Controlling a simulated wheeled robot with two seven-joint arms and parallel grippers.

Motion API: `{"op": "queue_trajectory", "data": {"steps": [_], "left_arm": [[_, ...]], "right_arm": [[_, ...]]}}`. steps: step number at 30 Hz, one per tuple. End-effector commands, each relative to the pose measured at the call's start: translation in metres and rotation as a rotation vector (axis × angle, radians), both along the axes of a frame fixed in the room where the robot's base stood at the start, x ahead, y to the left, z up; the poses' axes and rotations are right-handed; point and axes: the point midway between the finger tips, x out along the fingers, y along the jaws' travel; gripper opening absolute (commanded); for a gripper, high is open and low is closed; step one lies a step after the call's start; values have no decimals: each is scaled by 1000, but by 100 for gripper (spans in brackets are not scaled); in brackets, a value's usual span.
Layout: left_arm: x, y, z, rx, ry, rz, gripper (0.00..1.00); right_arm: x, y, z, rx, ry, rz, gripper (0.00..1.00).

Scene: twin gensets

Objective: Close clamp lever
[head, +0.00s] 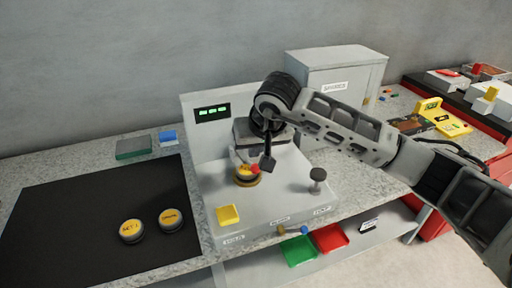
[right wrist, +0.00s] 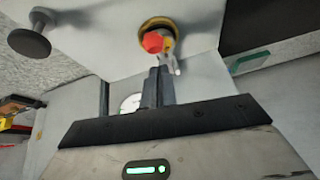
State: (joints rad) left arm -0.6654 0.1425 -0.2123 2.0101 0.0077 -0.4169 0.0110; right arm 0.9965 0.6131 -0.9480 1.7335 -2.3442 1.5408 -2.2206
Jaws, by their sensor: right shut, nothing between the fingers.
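The clamp lever appears to be the small part with a red tip (head: 255,169) at a round yellow-topped piece (head: 246,181) on the grey test stand (head: 285,200). In the right wrist view the red tip (right wrist: 153,42) lies over the yellow disc (right wrist: 168,27), with a short pale metal part beside it. My right gripper (head: 267,163) points down just right of the red tip; its fingers are shut and empty. In the wrist view the fingertips (right wrist: 158,72) are right by the red tip; whether they touch it I cannot tell. My left gripper is not in view.
A black knob on a post (head: 317,178) stands right of the gripper. A yellow square pad (head: 228,215) is at the stand's front left. Two yellow-topped round pieces sit on the black mat (head: 70,220). Green (head: 298,250) and red (head: 329,238) trays lie below the front.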

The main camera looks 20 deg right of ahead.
Motion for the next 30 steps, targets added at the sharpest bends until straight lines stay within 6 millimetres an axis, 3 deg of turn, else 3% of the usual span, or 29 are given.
{"op": "queue_trajectory", "data": {"steps": [14,20,24,30], "left_arm": [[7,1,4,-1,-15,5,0],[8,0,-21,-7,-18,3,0],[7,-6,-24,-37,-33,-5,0],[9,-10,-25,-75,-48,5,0]], "right_arm": [[-6,0,-6,0,-1,-1,0],[-14,-1,-27,-2,-5,0,0],[-21,-1,-44,-1,-4,-1,0],[-27,0,-52,0,-1,-1,0]]}}
